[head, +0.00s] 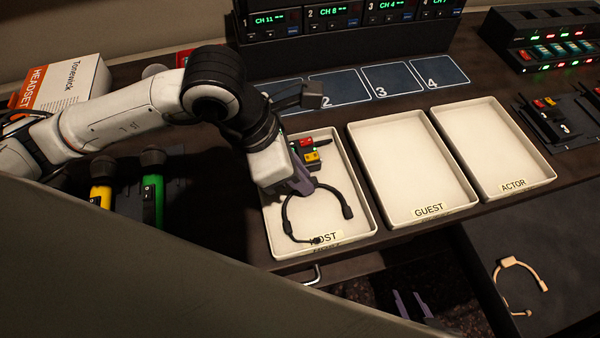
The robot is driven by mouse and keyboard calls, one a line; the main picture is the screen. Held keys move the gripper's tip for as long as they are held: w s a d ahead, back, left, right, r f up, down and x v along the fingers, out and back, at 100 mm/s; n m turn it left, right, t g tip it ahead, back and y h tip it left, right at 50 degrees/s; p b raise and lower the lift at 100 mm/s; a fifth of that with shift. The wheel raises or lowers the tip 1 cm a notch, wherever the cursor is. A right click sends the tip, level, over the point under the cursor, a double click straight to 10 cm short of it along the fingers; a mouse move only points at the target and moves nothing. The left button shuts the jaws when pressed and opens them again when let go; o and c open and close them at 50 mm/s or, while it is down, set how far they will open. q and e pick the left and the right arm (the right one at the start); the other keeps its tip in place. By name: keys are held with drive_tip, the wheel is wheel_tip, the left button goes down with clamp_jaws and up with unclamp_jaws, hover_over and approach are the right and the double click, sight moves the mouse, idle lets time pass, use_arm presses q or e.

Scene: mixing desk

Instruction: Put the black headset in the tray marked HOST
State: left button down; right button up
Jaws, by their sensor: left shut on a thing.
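The black headset (287,214) is over the tray marked HOST (370,226), its thin band looping toward the tray's front label. My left gripper (303,188) is shut on the headset at the tray's middle. I cannot tell whether the headset touches the tray floor. Part of the headset is hidden by the gripper. My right gripper (411,305) shows only its purple fingertips at the bottom, below the desk edge; they are apart, with nothing seen between them.
Small dark packs with red and yellow parts (311,156) lie in the HOST tray's back. Empty GUEST (405,165) and ACTOR (487,145) trays stand to the right. A beige headset (520,264) lies lower right. Green (152,195) and yellow (101,190) microphones stand left.

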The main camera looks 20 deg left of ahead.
use_arm(q)
drive_tip(key=shift+f, duration=0.25)
idle(0.5)
drive_tip(key=c, duration=1.3)
unclamp_jaws()
drive_tip(key=shift+o, duration=0.2)
drive_tip(key=shift+r+p, duration=1.75)
drive_tip(key=shift+r, duration=1.8)
